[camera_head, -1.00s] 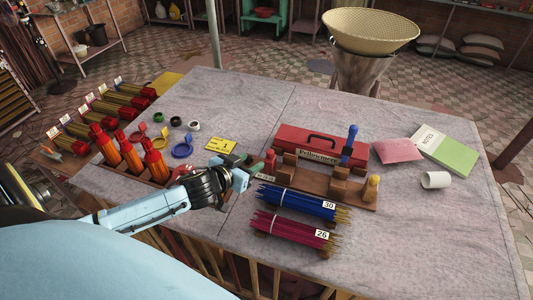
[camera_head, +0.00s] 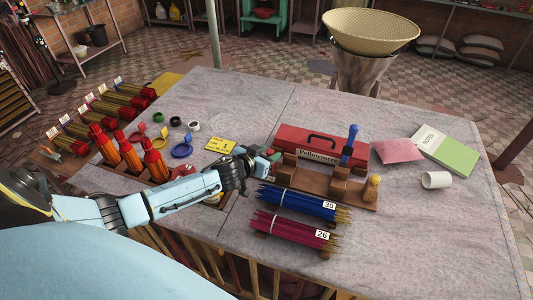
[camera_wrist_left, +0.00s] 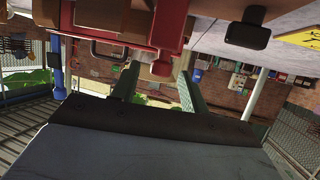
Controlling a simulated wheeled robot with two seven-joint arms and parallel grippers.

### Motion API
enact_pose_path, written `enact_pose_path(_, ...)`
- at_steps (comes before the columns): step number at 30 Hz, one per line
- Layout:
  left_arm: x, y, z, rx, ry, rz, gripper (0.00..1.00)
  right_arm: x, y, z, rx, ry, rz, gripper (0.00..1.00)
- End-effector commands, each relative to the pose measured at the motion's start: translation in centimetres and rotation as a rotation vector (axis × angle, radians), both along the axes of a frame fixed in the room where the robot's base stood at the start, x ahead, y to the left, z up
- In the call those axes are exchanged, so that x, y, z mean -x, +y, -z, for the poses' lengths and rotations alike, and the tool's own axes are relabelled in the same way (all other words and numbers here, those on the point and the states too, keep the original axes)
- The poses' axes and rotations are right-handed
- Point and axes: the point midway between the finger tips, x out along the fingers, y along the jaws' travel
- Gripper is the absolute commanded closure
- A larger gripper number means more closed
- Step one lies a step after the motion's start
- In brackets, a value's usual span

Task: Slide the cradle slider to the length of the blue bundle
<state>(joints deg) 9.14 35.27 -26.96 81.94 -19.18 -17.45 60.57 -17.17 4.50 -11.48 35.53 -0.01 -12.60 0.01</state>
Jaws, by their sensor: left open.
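The wooden cradle (camera_head: 325,185) stands on the table in front of the red box, with upright wooden blocks on its base. I cannot tell which part is the slider. The blue bundle (camera_head: 300,204), tagged 30, lies just in front of the cradle. My left gripper (camera_head: 270,157) is open at the cradle's left end. In the left wrist view, a red post (camera_wrist_left: 163,62) shows at the gap between its fingertips (camera_wrist_left: 157,75); contact is unclear. My right gripper is out of view.
A magenta bundle (camera_head: 295,231), tagged 26, lies in front of the blue one. The red box (camera_head: 318,142) stands behind the cradle. The pink packet (camera_head: 398,151), notes pad (camera_head: 443,150) and white cup (camera_head: 436,180) lie right.

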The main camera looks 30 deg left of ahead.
Motion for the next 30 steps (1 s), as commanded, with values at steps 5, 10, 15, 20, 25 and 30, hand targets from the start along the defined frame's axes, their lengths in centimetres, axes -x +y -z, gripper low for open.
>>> enact_pose_path(5,0.0,0.0,0.0,0.000,0.000,0.000,0.74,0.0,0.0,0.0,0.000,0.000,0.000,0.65)
enact_pose_path(10,0.0,0.0,0.0,0.000,0.000,0.000,0.96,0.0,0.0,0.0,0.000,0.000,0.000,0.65)
enact_pose_path(15,0.0,0.0,0.0,0.000,0.001,0.000,1.00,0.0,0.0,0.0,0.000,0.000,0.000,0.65)
enact_pose_path(20,0.3,0.8,0.1,0.000,0.004,-0.002,1.00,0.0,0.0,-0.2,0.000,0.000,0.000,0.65)
enact_pose_path(25,0.7,2.7,0.0,-0.001,0.002,-0.002,1.00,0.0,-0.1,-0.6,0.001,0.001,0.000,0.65)
enact_pose_path(30,0.7,2.9,0.0,-0.002,0.002,-0.005,1.00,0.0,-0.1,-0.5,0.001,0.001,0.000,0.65)
